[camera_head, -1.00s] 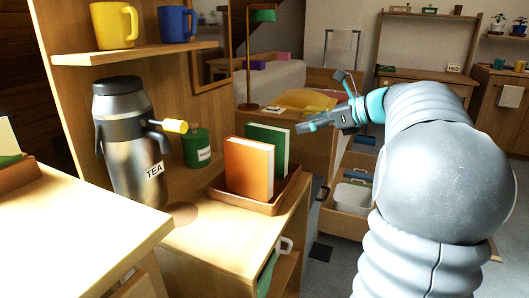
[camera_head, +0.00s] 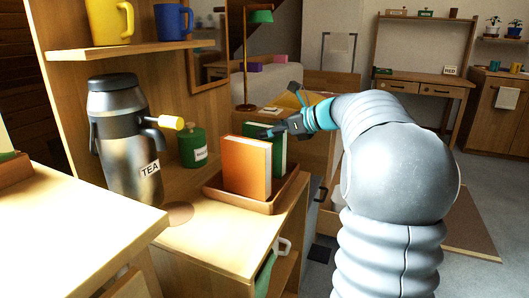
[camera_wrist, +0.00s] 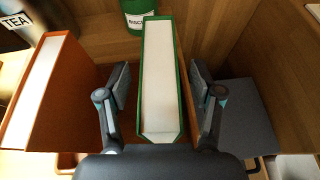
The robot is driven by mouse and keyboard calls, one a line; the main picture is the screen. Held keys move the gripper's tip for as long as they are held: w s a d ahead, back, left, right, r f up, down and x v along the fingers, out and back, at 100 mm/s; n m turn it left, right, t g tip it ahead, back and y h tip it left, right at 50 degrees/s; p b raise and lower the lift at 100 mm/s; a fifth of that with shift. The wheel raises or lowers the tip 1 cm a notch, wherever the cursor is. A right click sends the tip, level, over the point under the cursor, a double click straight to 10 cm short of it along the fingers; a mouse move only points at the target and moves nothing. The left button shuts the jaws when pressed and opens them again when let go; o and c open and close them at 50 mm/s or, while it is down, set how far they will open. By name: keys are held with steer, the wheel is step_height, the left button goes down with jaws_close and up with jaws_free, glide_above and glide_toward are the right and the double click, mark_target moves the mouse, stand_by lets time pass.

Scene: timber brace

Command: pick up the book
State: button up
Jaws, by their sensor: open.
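Two books stand upright in a brown tray (camera_head: 213,194) on the wooden counter: an orange book (camera_head: 246,167) in front and a green book (camera_head: 279,152) behind it. In the wrist view the green book (camera_wrist: 160,85) stands between the two fingers of my gripper (camera_wrist: 160,100), with a gap on each side. The orange book (camera_wrist: 55,100) is left of the left finger. My gripper (camera_head: 268,133) is open at the green book's upper part in the head view. The task does not say which book is meant.
A steel TEA dispenser (camera_head: 125,140) and a green canister (camera_head: 192,147) stand left of the tray. A shelf with a yellow mug (camera_head: 109,20) and a blue mug (camera_head: 173,20) hangs above. A wooden panel (camera_wrist: 270,45) rises to the right in the wrist view.

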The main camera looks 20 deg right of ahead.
steer(key=shift+x, duration=0.95)
steer(key=shift+r, duration=0.1)
jaws_close()
steer(key=shift+r, duration=0.15)
